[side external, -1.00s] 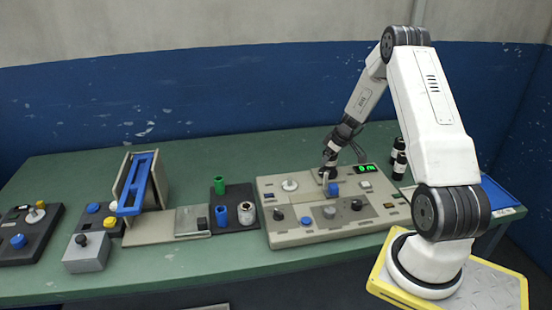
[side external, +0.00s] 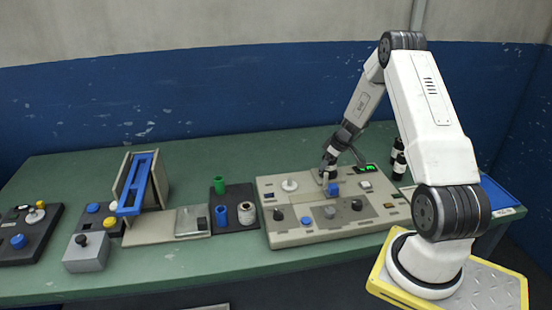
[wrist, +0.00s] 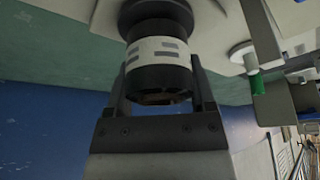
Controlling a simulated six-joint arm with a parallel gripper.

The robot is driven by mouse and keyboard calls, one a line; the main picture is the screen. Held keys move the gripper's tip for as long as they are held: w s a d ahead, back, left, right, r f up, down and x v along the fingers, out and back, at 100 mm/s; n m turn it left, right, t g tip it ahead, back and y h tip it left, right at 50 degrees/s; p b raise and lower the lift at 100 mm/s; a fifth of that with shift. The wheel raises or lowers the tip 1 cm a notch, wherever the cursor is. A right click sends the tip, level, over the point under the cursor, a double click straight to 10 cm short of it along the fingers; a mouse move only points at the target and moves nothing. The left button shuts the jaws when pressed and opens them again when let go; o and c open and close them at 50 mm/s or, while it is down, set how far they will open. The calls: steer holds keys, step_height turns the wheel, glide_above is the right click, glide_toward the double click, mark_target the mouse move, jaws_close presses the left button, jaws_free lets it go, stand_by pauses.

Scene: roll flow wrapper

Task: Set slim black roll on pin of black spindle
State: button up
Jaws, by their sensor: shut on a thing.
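My gripper (wrist: 160,92) is shut on a black roll (wrist: 160,77) with a white band marked by small grey dashes. The roll is held between the two fingers in the wrist view. A dark round base (wrist: 150,10) shows just beyond the roll's far end, partly cut off by the frame edge. The pin is hidden, and I cannot tell whether the roll rests on the base. In the side view my gripper (side external: 328,172) is low over the beige panel (side external: 285,231), and the roll is too small to make out clearly.
A dark tray (side external: 240,222) with green, blue and white rolls lies to the left.

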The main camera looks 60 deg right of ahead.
steer(key=shift+f, duration=0.15)
stand_by(0.4)
steer(key=o, duration=1.3)
steer(key=shift+c, duration=0.2)
steer(key=shift+r, duration=4)
